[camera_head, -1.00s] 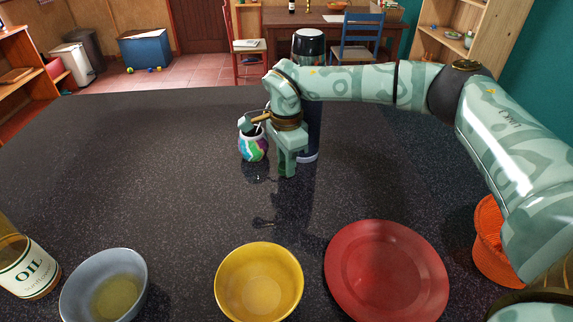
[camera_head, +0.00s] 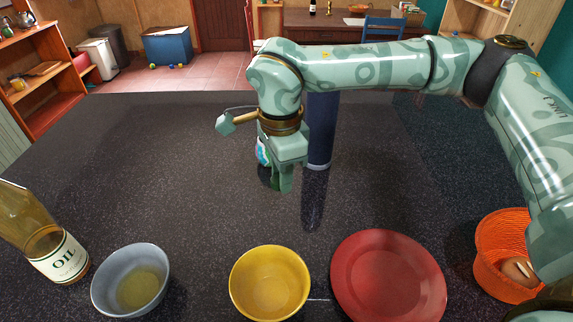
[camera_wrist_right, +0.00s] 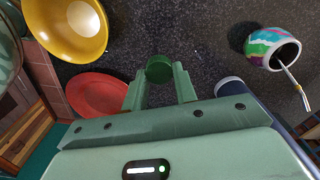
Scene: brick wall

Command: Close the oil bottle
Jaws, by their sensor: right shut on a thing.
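The oil bottle (camera_head: 45,248) stands at the left edge of the head view, partly filled and with a label reading OIL. Its top is cut off by the frame. My right gripper (camera_head: 279,180) is over the middle of the counter, pointing down, well to the right of the bottle. In the right wrist view, its fingers (camera_wrist_right: 160,88) are shut on a round green cap (camera_wrist_right: 159,69) at their tips. In the head view the cap is mostly hidden by the fingers. My left gripper is out of view.
A blue-grey bowl (camera_head: 163,270) with yellowish liquid stands beside the bottle. A yellow bowl (camera_head: 270,283), red plate (camera_head: 388,280) and orange basket (camera_head: 500,262) follow rightward. Behind my gripper are a painted cup (camera_wrist_right: 272,46) with a straw and a blue flask (camera_head: 321,130). The left-middle counter is clear.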

